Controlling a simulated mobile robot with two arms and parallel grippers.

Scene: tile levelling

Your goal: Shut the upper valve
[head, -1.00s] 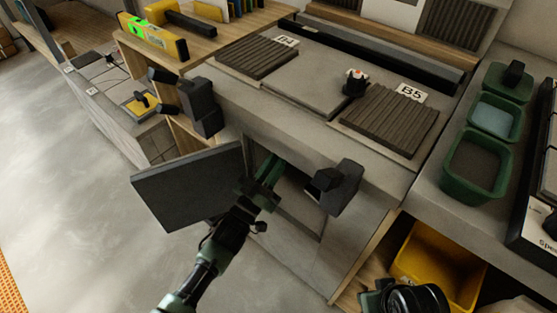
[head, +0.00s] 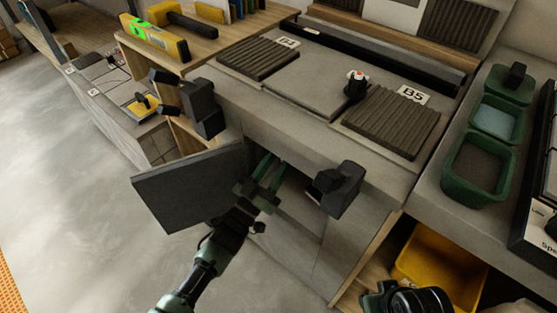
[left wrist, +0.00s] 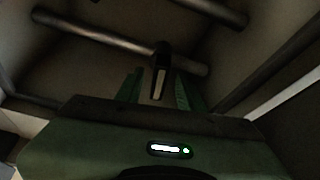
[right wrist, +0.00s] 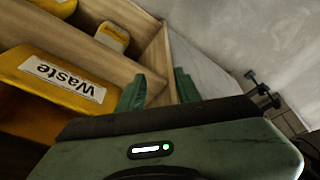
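My left gripper (head: 273,169) reaches into the open cabinet under the counter, past the open grey door (head: 190,185). In the left wrist view its two green fingers (left wrist: 158,90) are apart. A dark valve lever with a pale face (left wrist: 160,75) stands between them in the picture, at a dark pipe (left wrist: 105,38). I cannot tell whether the fingers touch it, nor which valve it is. The valves are hidden in the head view. My right gripper (right wrist: 158,92) is open and empty, near the shelf with the yellow bins.
A second pipe (left wrist: 205,8) crosses the cabinet. Black fittings (head: 340,188) stick out from the counter's front edge. A yellow waste bin (head: 440,260) sits at the lower right. Green trays (head: 475,170) stand on the right counter. The floor at left is clear.

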